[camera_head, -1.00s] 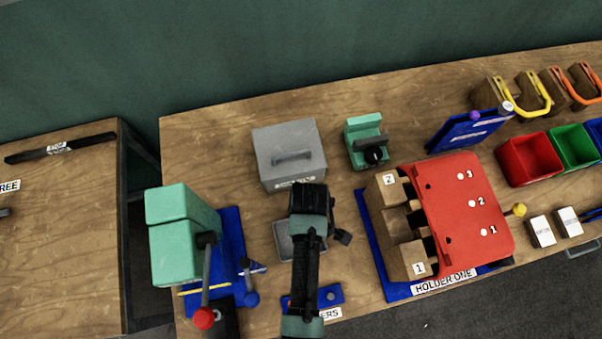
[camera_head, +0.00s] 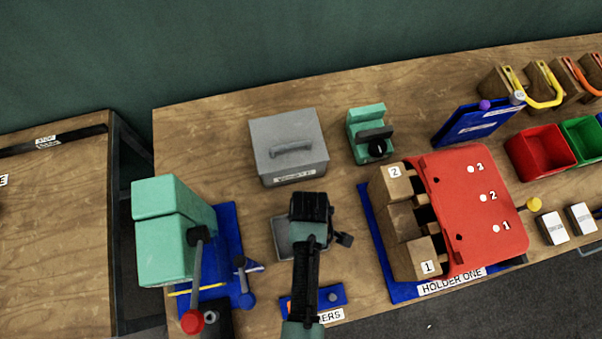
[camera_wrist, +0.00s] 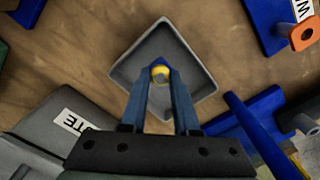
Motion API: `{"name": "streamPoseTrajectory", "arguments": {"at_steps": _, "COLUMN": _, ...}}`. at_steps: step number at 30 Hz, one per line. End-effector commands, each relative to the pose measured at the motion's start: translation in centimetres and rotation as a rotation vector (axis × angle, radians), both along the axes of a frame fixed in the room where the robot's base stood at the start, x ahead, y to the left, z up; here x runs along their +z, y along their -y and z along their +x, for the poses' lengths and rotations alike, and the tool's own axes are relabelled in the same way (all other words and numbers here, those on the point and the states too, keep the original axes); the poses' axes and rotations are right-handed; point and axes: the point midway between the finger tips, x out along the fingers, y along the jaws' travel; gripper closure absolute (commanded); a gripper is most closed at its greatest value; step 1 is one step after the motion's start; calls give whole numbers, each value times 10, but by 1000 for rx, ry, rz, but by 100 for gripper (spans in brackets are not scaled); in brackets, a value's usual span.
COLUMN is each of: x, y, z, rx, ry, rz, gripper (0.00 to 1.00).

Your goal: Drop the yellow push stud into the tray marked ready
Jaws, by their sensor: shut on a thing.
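The yellow push stud (camera_wrist: 160,74) is between my gripper's blue fingertips (camera_wrist: 160,66) in the wrist view. The fingers are shut on it. Only a small round yellow part of it shows. Behind it in that view is a square grey tray (camera_wrist: 196,88), and its visible floor looks empty. The fingertips appear over the tray's inside, but their height above it is hard to tell. In the head view my wrist hides the stud and part of the grey tray (camera_head: 281,240). I cannot read a ready mark on it.
A grey lidded box (camera_head: 289,147) stands just behind the tray. A green press (camera_head: 165,245) with a red-knobbed lever is at left. A red numbered board (camera_head: 470,215) on wooden blocks is at right. A blue block (camera_head: 333,295) lies in front.

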Motion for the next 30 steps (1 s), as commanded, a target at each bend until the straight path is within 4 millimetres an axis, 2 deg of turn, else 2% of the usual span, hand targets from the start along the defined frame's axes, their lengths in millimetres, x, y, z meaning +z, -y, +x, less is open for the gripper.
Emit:
{"name": "streamPoseTrajectory", "arguments": {"at_steps": 5, "x": 1, "y": 0, "z": 0, "rx": 0, "ry": 0, "rz": 0, "gripper": 100}}
{"name": "streamPoseTrajectory", "arguments": {"at_steps": 6, "x": 1, "y": 0, "z": 0, "rx": 0, "ry": 0, "rz": 0, "gripper": 65}}
{"name": "streamPoseTrajectory", "arguments": {"at_steps": 11, "x": 1, "y": 0, "z": 0, "rx": 0, "ry": 0, "rz": 0, "gripper": 36}}
{"name": "streamPoseTrajectory", "arguments": {"at_steps": 23, "x": 5, "y": 0, "z": 0, "rx": 0, "ry": 1, "rz": 0, "gripper": 36}}
{"name": "streamPoseTrajectory", "arguments": {"at_steps": 26, "x": 16, "y": 0, "z": 1, "rx": 0, "ry": 4, "rz": 0, "gripper": 36}}
{"name": "streamPoseTrajectory", "arguments": {"at_steps": 30, "x": 40, "y": 0, "z": 1, "rx": 0, "ry": 5, "rz": 1, "gripper": 36}}
